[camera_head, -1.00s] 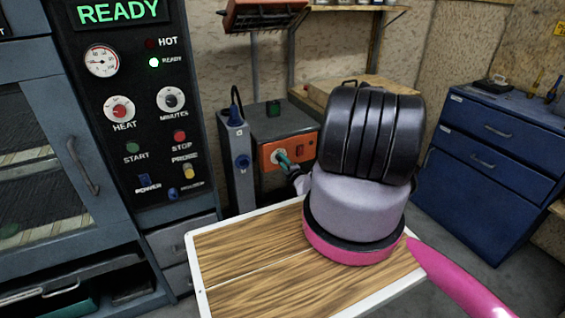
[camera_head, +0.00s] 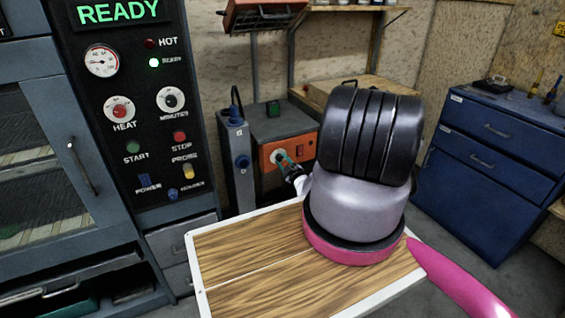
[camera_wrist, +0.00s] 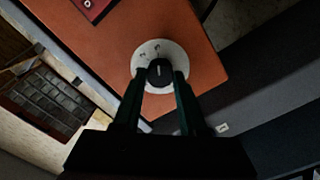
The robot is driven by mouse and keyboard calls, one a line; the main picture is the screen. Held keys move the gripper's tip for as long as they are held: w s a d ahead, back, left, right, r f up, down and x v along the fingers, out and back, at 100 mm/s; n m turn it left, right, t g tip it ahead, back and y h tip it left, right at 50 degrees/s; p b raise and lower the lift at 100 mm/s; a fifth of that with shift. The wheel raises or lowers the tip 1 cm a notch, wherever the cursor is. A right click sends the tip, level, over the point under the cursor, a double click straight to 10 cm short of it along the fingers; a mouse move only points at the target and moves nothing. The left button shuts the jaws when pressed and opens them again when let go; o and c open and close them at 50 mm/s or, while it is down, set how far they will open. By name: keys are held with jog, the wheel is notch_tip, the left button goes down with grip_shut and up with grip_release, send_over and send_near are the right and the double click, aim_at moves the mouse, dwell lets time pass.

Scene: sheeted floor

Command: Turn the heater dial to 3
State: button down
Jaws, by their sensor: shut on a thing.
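The heater dial is a black knob (camera_wrist: 159,72) with a white pointer line on a round white plate (camera_wrist: 149,52), set in an orange panel. In the wrist view the pointer line points towards the top of the picture. Small dark marks show on the plate, too small to read. My gripper (camera_wrist: 160,77) is shut on the knob, one dark finger on each side. In the head view the orange panel (camera_head: 294,144) is on a grey box, and my gripper (camera_head: 284,160) reaches it; my arm hides part of the panel's right side.
A red switch (camera_head: 299,152) sits on the same panel. A grey post with a blue connector (camera_head: 242,161) stands to its left. An oven control panel (camera_head: 145,130) is farther left. A blue drawer cabinet (camera_head: 485,160) stands at the right.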

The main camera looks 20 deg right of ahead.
jog(key=shift+f, duration=0.1)
dwell(0.5)
jog(key=shift+c, duration=2.3)
grip_release()
jog(key=shift+s, duration=0.1)
jog(key=s, duration=1)
jog(key=shift+s+d, duration=0.2)
jog(key=shift+s, duration=0.15)
